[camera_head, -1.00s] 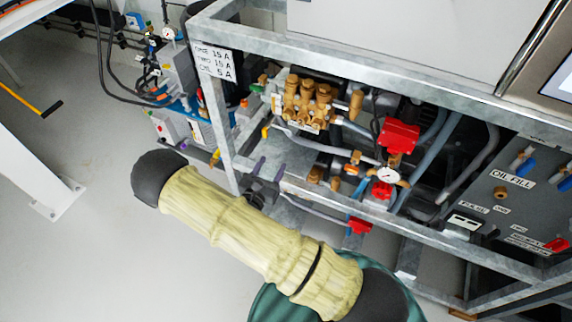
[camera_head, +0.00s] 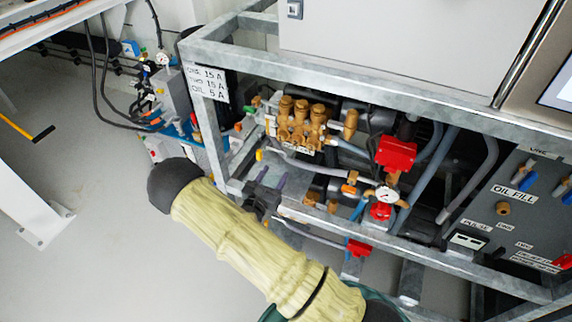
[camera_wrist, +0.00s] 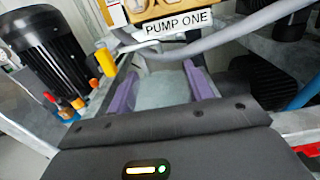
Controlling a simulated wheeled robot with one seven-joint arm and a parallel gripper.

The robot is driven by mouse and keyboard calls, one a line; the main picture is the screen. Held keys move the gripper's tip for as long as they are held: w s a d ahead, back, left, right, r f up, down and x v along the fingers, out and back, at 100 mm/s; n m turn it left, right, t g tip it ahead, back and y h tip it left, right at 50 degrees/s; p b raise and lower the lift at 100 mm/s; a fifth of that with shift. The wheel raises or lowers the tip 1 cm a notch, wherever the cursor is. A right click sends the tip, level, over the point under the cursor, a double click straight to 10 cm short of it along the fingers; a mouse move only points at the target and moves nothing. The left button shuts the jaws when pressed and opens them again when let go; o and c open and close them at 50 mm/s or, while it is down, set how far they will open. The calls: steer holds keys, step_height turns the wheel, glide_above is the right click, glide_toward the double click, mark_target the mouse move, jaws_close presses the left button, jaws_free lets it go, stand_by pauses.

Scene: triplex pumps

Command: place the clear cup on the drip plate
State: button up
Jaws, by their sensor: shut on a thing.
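My gripper (camera_head: 271,178) reaches in at the front of the pump frame, under the brass pump. Its two purple fingers also show in the wrist view (camera_wrist: 160,72). A pale, see-through shape between them there appears to be the clear cup (camera_wrist: 165,88); its rim and base are hard to make out. In the head view the cup cannot be told apart. A flat grey surface (camera_head: 292,208) beside and below the fingers may be the drip plate; its outline is partly hidden by my gripper.
The brass pump (camera_head: 303,122) sits above, with a "PUMP ONE" label (camera_wrist: 179,25) in the wrist view. A galvanised beam (camera_head: 400,240) runs along the front. Red valves (camera_head: 396,153), a gauge (camera_head: 387,194) and grey hoses crowd the right. A black motor (camera_wrist: 50,60) stands left.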

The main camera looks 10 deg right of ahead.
steer(key=b+x, duration=0.1)
steer(key=x, duration=0.7)
steer(key=shift+w+d, duration=0.2)
steer(key=shift+w, duration=0.1)
steer(key=shift+w+d, duration=0.15)
steer(key=f, duration=0.1)
steer(key=f+b, duration=0.1)
steer(key=w+f, duration=0.1)
steer(key=shift+d, duration=0.35)
steer(key=shift+f, duration=0.25)
steer(key=shift+f, duration=0.2)
steer(key=o, duration=0.9)
steer(key=shift+o, duration=0.2)
steer(key=shift+r, duration=0.1)
